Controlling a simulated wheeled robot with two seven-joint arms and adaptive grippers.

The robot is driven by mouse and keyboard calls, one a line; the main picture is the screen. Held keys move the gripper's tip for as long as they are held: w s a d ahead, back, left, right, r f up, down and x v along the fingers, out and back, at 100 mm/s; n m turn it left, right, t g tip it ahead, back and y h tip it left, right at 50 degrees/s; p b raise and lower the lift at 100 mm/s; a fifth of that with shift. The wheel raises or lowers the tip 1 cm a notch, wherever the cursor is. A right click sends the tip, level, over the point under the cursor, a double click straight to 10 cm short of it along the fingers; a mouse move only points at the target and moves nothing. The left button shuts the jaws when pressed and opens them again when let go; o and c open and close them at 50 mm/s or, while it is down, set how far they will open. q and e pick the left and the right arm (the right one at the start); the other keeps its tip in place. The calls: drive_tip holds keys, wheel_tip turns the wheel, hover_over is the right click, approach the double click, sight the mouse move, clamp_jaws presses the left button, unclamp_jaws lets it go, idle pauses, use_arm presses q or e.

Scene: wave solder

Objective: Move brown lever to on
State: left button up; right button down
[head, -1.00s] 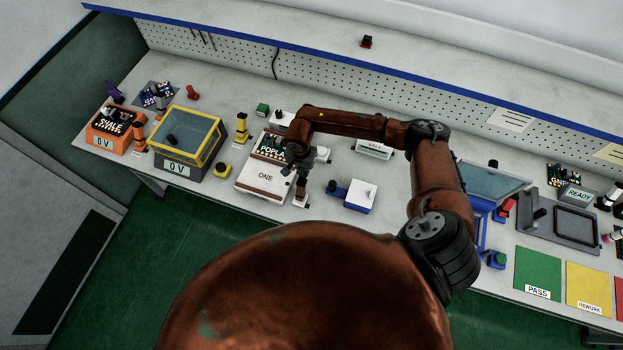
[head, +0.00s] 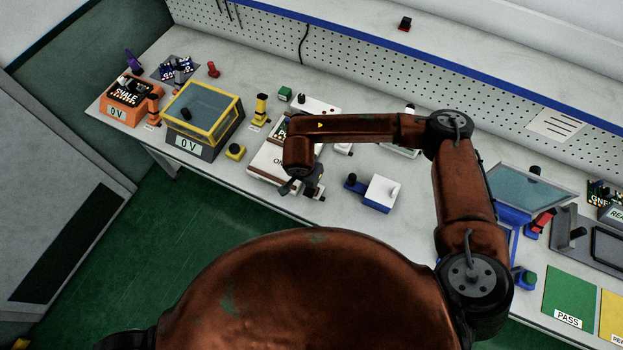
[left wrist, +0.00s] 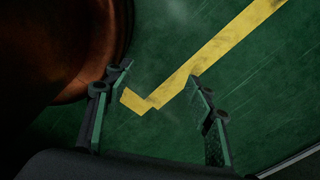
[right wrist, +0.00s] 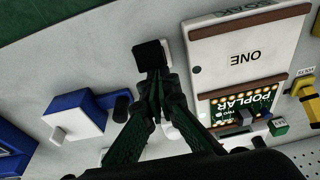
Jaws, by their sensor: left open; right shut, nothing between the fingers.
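The station with the white panel marked ONE (right wrist: 245,55) has brown strips and a POPLAR board (right wrist: 240,108); it also shows in the head view (head: 267,163), partly behind my right arm. Beside it stands a lever with a black knob (right wrist: 149,54), which I take as the brown lever; its brown part is hardly visible. My right gripper (right wrist: 157,88) is shut and empty, its tips close to the knob; contact cannot be told. In the head view the right gripper (head: 303,187) hides most of the lever. My left gripper (left wrist: 160,85) is open and empty above the green floor.
A blue and white fixture (head: 380,193) stands right of the lever. An orange unit (head: 130,100) is farther left. The bench's front edge runs close to the lever.

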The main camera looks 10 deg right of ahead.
drive_tip(key=shift+s+a+f, duration=0.3)
drive_tip(key=shift+s, duration=0.25)
drive_tip(key=shift+s+a+f, duration=0.15)
drive_tip(key=shift+s, duration=0.15)
drive_tip(key=shift+w+r, duration=0.1)
drive_tip(key=shift+r, duration=1)
drive_tip(key=shift+w+d+r+b, duration=0.2)
drive_tip(key=shift+w+d+b, duration=0.1)
drive_tip(key=shift+w+d, duration=0.3)
drive_tip(key=shift+w+d+r+b, duration=0.2)
drive_tip(key=shift+w+d+b, duration=0.1)
drive_tip(key=shift+w+d, duration=0.25)
drive_tip(key=shift+a+r, duration=0.4)
drive_tip(key=shift+r, duration=0.1)
use_arm(q)
drive_tip(key=shift+w+f+b, duration=0.55)
drive_tip(key=shift+w+f, duration=0.65)
drive_tip(key=shift+w, duration=0.25)
use_arm(e)
drive_tip(key=s+a+r, duration=0.3)
drive_tip(key=s+r, duration=0.2)
drive_tip(key=r, duration=0.1)
drive_tip(key=shift+s+a, duration=0.3)
drive_tip(key=shift+a, duration=0.1)
